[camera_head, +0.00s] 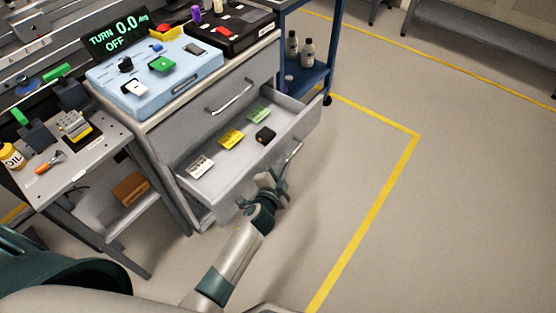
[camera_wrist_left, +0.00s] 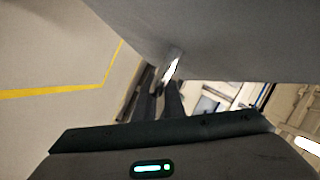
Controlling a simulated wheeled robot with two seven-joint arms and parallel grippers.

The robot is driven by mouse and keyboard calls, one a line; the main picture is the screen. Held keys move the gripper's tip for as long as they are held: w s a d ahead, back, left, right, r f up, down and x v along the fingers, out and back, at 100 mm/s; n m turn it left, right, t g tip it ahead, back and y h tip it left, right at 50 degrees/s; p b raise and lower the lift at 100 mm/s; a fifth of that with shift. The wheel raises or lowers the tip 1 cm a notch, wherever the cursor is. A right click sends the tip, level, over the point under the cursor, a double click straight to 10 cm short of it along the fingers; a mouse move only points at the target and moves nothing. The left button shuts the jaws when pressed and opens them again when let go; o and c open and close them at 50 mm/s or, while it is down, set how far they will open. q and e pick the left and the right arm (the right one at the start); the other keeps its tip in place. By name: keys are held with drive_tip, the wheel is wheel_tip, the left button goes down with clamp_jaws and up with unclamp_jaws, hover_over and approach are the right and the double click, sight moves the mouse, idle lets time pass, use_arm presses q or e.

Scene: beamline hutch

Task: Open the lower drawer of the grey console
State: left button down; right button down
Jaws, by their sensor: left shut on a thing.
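The grey console (camera_head: 160,125) stands at the left centre of the head view. Its upper drawer is closed, with a bar handle (camera_head: 231,97). The lower drawer (camera_head: 213,185) is pulled out, and its inside shows from above. My left gripper (camera_head: 268,182) is at the front of this drawer, shut on the lower drawer's handle (camera_head: 292,154). In the left wrist view the fingers (camera_wrist_left: 166,100) meet the bright handle bar (camera_wrist_left: 173,68) beneath the grey drawer front. The finger contact is partly dark there. My right gripper is not in view.
The drawer holds a white item (camera_head: 200,166), a yellow one (camera_head: 231,138), a green one (camera_head: 259,114) and a black one (camera_head: 265,135). A blue cart (camera_head: 320,75) with bottles stands close beyond the drawer. Open floor (camera_head: 350,180) with yellow tape lies to the right.

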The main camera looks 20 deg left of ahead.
use_arm(q)
drive_tip(key=shift+s+d, duration=0.25)
drive_tip(key=shift+d, duration=0.4)
drive_tip(key=shift+s+d, duration=0.2)
drive_tip(key=shift+d, duration=0.4)
drive_tip(key=shift+s+d, duration=0.25)
drive_tip(key=shift+d, duration=0.4)
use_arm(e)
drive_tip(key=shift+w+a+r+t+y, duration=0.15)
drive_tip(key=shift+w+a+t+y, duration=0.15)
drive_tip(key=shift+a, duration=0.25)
use_arm(q)
drive_tip(key=c, duration=1.8)
unclamp_jaws()
drive_tip(key=shift+c, duration=0.2)
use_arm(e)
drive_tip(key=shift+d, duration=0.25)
use_arm(q)
drive_tip(key=v, duration=1.7)
drive_tip(key=shift+s, duration=0.2)
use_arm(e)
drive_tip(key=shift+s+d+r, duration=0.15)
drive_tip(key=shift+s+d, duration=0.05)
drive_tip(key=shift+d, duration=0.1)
